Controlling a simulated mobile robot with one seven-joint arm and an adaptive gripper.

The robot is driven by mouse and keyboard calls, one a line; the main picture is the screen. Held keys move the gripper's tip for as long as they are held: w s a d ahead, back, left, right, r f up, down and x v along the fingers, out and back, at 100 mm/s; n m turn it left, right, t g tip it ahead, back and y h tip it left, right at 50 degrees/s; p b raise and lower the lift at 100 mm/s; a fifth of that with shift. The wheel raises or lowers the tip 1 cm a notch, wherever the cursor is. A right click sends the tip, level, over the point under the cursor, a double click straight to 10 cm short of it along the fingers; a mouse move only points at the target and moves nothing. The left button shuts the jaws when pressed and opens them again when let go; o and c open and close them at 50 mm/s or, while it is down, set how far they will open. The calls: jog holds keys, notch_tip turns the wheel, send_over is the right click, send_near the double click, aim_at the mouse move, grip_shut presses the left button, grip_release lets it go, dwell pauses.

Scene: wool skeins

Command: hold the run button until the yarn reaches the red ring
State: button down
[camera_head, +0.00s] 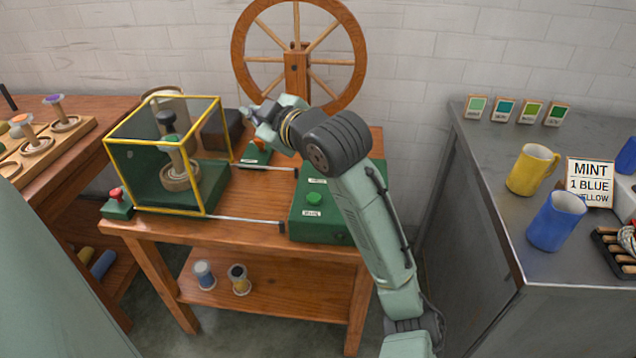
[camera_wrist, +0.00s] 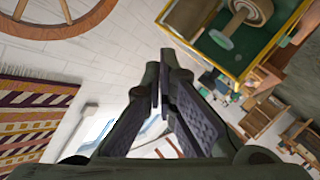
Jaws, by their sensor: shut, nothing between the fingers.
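A green box (camera_head: 322,232) with a round green button (camera_head: 314,198) on top stands at the right of the wooden bench; its labels are too small to read. A yellow-framed clear case (camera_head: 207,182) at the left holds a wooden bobbin (camera_head: 180,180) with a green top. I cannot make out yarn on it or a red ring. My gripper (camera_head: 252,114) is above the back of the bench, right of the case and apart from the green button. In the wrist view my gripper (camera_wrist: 162,72) is shut and empty, with the case (camera_wrist: 215,62) beyond it.
A small green box with a red knob (camera_head: 116,196) stands at the front left corner. Another green box (camera_head: 256,153) lies under my gripper. A spoked wheel (camera_head: 238,62) rises behind. Metal rods (camera_head: 250,220) cross the bench. Two mugs stand on the right counter (camera_head: 485,175).

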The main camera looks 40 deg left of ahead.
aim_at(311, 198)
jog(key=w+d+f+g+h+p, duration=0.1)
jog(key=w+d+f+h+p, duration=0.1)
jog(key=w+d+f+h, duration=0.3)
jog(key=d+f+h, duration=0.1)
jog(key=d+f, duration=0.1)
jog(key=d, duration=0.1)
jog(key=shift+w+d+f+n, duration=0.25)
jog(key=shift+n, duration=0.05)
jog(key=shift+f, duration=0.1)
notch_tip(311, 198, down, 9)
jog(key=b, duration=0.7)
jog(key=shift+r, duration=0.2)
dwell(0.7)
jog(key=shift+f, duration=0.4)
